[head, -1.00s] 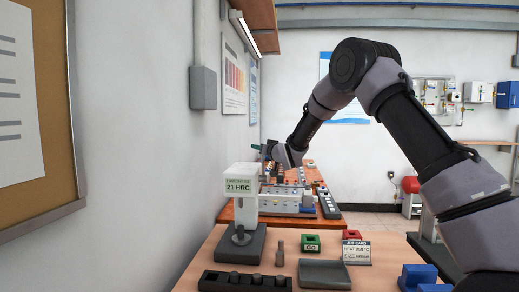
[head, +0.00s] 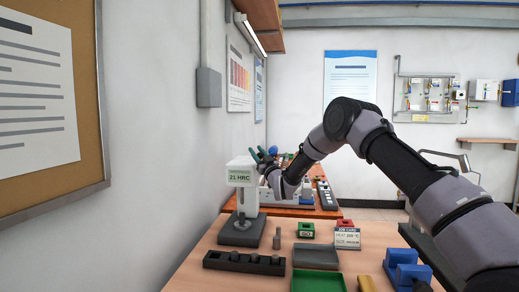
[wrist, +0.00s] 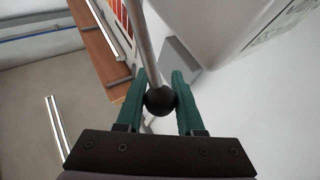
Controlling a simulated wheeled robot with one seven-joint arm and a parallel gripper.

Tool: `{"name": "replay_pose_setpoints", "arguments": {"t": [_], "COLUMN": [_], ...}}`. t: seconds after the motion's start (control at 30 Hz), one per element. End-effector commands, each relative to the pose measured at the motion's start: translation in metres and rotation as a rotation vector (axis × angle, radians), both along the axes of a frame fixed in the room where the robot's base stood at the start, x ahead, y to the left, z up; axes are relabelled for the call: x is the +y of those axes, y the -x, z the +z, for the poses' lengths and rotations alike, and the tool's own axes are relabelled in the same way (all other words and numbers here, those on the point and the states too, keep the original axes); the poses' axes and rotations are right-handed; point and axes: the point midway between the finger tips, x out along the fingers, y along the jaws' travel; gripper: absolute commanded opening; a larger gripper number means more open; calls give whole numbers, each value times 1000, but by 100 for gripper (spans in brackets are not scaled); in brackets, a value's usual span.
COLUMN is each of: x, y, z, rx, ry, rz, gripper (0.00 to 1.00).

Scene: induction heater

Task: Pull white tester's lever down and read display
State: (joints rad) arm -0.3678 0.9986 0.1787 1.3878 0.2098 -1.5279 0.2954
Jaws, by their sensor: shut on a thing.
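The white tester (head: 240,188) stands on a dark grey base at the left of the near table. Its display (head: 240,177) reads 21 HRC. In the wrist view, my gripper (wrist: 158,80) has its green fingers on either side of a black ball knob (wrist: 160,99), shut on it. The knob is at the end of a thin metal lever (wrist: 143,45) that runs up out of the picture. In the head view, my gripper (head: 263,155) is close to the right of the tester's head; the lever cannot be made out there.
On the near table are a black rack (head: 244,264) with several grey pegs, a grey tray (head: 312,257), a green tray (head: 318,282), a green GO box (head: 305,230), a red box (head: 346,224), a job card (head: 347,240) and a blue fixture (head: 405,268). A wall stands close at left.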

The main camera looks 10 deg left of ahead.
Motion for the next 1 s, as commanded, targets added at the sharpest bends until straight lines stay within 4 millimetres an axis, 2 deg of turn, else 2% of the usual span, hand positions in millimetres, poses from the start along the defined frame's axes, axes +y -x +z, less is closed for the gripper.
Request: {"name": "replay_pose_setpoints", "arguments": {"t": [0.4,0.97,1.0], "x": [0,0,0], "y": [19,21,21], "z": [-21,-24,-24], "rx": [-201,-231,-231], "ry": [8,10,10], "rz": [1,1,1], "gripper": [0,0,48]}}
